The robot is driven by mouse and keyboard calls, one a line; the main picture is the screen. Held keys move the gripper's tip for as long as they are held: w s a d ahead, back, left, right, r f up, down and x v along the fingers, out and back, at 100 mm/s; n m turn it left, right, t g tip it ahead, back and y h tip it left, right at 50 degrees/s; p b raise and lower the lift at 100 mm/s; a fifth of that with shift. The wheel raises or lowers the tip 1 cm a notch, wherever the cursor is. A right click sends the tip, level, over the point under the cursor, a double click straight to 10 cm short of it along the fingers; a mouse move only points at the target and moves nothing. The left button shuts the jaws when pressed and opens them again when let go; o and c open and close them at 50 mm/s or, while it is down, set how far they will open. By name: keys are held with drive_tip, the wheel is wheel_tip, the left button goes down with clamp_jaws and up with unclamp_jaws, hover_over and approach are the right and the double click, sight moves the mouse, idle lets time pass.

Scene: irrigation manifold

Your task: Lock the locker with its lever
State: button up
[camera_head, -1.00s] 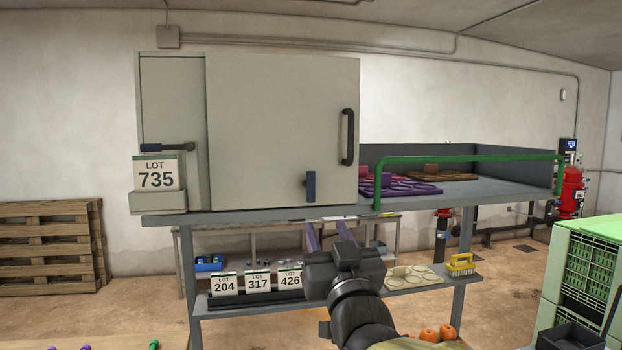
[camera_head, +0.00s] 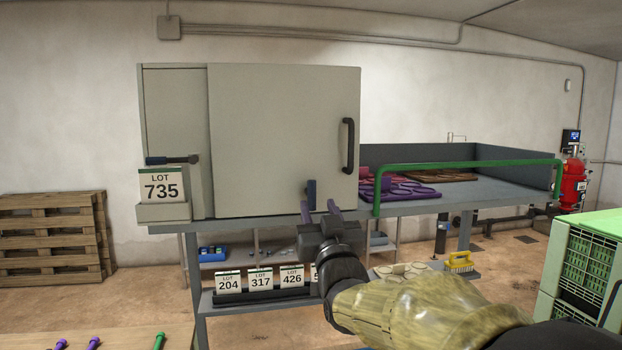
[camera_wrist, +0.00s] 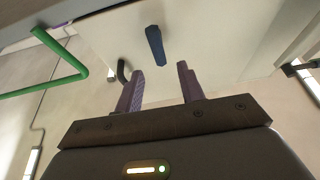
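The locker (camera_head: 270,130) is a grey cabinet on the shelf, its door shut, with a black bar handle (camera_head: 348,146) at the door's right. A small dark blue lever (camera_head: 311,194) hangs vertically low on the door; it also shows in the wrist view (camera_wrist: 155,45). Another dark blue lever (camera_head: 165,160) lies horizontally on the left panel, above the LOT 735 card. My gripper (camera_head: 320,208), with purple fingers, is just below and in front of the door lever. In the wrist view my gripper (camera_wrist: 164,85) is open and empty, the lever beyond its fingertips and apart from them.
A green rail (camera_head: 465,163) edges the open tray on the right, which holds purple and red pieces. LOT cards (camera_head: 260,279) stand on the lower shelf. A green crate (camera_head: 590,265) stands at right.

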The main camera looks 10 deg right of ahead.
sight(312, 190)
drive_tip(key=p+x, duration=0.4)
drive_tip(key=x, duration=0.3)
drive_tip(key=shift+a+r, duration=0.15)
drive_tip(key=shift+w+d, duration=0.35)
drive_tip(key=shift+w, duration=0.05)
drive_tip(key=shift+s+a, duration=0.15)
drive_tip(key=shift+s, duration=0.05)
clamp_jaws()
